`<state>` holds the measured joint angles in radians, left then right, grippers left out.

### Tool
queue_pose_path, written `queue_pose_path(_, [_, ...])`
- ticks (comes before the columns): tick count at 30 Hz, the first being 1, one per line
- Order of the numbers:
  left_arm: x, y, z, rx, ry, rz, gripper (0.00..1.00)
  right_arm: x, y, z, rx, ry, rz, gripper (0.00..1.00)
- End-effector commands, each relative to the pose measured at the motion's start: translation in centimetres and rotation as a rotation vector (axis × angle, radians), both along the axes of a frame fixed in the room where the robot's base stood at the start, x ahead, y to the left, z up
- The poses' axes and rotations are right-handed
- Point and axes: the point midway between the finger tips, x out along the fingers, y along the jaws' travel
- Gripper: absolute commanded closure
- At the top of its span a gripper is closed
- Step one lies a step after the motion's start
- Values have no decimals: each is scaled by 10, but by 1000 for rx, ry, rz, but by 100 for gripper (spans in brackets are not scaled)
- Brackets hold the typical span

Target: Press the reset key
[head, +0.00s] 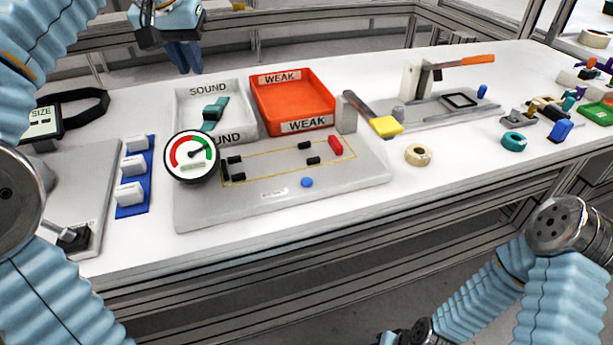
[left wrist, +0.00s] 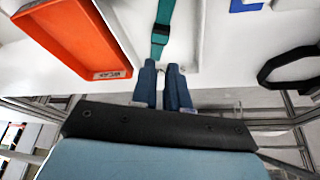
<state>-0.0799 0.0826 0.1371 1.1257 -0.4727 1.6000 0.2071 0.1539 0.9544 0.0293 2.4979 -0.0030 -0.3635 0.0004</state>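No key with a readable reset label shows. A round blue button (head: 307,182) sits at the front of the grey test plate (head: 215,212) in the head view.
A white SOUND tray (head: 240,90) holding a teal strap and an orange WEAK tray (head: 325,88) stand behind the plate. A yellow-ended lever (head: 386,127) leans near its right rear corner. A tape roll (head: 417,155) lies to the right. White switches (head: 130,193) stand left.

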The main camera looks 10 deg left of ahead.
Motion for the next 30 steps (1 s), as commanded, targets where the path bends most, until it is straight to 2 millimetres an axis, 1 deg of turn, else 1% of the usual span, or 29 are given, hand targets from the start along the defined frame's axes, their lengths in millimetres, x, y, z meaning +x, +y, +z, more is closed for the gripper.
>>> queue_pose_path(1, [0, 0, 0, 0, 0, 0, 94, 0, 0, 0, 0, 0, 0, 57])
queue_pose_path(2, [0, 0, 0, 0, 0, 0, 98, 0, 0, 0, 0, 0, 0, 57])
queue_pose_path(3, [0, 0, 0, 0, 0, 0, 100, 0, 0, 0, 0, 0, 0, 57])
queue_pose_path(30, [0, 0, 0, 0, 0, 0, 100, 0, 0, 0, 0, 0, 0, 57])
